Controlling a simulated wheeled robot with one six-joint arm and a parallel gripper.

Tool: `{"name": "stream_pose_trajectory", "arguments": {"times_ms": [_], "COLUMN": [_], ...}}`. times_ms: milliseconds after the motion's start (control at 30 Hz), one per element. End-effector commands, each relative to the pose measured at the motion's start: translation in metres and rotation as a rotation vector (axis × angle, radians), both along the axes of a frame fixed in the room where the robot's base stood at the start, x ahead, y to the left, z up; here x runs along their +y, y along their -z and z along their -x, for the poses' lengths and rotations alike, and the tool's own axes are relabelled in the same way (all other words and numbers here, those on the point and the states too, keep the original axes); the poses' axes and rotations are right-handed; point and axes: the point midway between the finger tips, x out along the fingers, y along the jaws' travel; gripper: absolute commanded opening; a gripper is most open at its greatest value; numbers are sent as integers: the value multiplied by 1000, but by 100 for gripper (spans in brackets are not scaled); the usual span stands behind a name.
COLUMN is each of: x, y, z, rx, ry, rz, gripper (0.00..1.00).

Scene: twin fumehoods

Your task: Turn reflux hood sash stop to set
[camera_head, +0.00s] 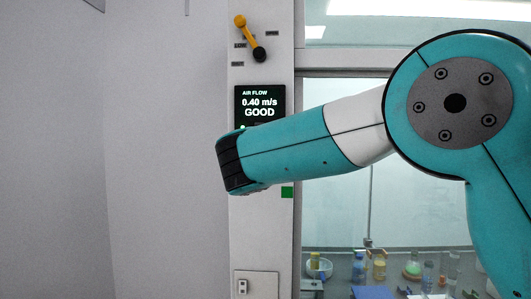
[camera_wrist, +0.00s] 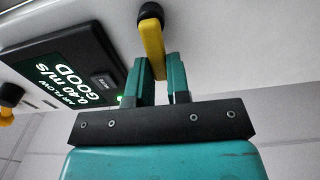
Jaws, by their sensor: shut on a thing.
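In the wrist view, my gripper (camera_wrist: 159,68) is shut on a yellow lever (camera_wrist: 153,40) with a rounded black end at the panel. The two teal fingers lie on either side of the yellow part, and its far end is hidden between them. In the head view, my arm hides the gripper and this lever. A second yellow lever (camera_head: 249,37) with a black end is on the column above the display, slanting up to the left. Small dark labels surround it; I cannot tell which lever is the reflux hood's stop.
A black air flow display (camera_head: 260,104) reads 0.40 m/s GOOD and sits close beside my gripper in the wrist view (camera_wrist: 60,75). Glassware (camera_head: 412,268) stands behind the hood glass.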

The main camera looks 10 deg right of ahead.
Motion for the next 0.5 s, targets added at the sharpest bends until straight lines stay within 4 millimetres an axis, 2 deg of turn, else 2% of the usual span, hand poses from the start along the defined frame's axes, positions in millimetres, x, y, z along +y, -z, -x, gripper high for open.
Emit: {"name": "stream_pose_trajectory", "arguments": {"times_ms": [500], "x": [0], "y": [3], "z": [0], "rx": [14], "ry": [1], "rz": [39], "gripper": [0]}}
